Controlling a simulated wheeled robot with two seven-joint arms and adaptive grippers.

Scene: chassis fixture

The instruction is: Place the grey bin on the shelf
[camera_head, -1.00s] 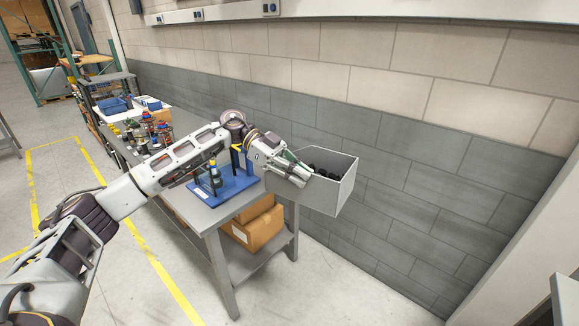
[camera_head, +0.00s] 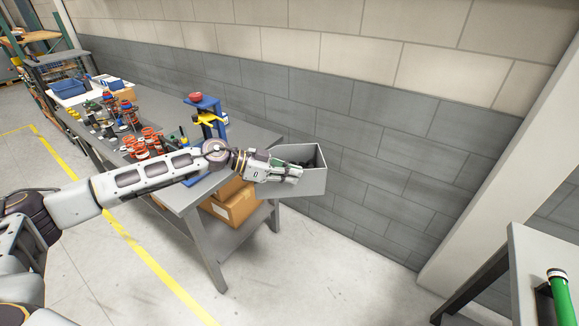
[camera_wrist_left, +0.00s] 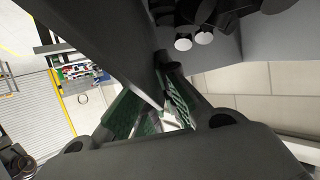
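The grey bin (camera_head: 312,180) is in the head view, held in the air beyond the right end of the grey workbench. Dark parts lie inside it. My left gripper (camera_head: 296,172) is at the bin's near left side, with its fingers on the wall. In the left wrist view the bin's wall (camera_wrist_left: 115,35) runs down between the green-padded fingers (camera_wrist_left: 160,112), and dark round parts show inside the bin. The left gripper is shut on that wall. My right gripper is not in view. I cannot pick out the shelf for the bin with certainty.
The workbench (camera_head: 200,195) carries a blue fixture (camera_head: 207,115), several orange and dark parts (camera_head: 140,140) and a blue tray (camera_head: 68,88). Cardboard boxes (camera_head: 232,205) sit on its lower shelf. Another grey table (camera_head: 540,250) with a green cylinder (camera_head: 560,290) stands at right. Open floor lies between.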

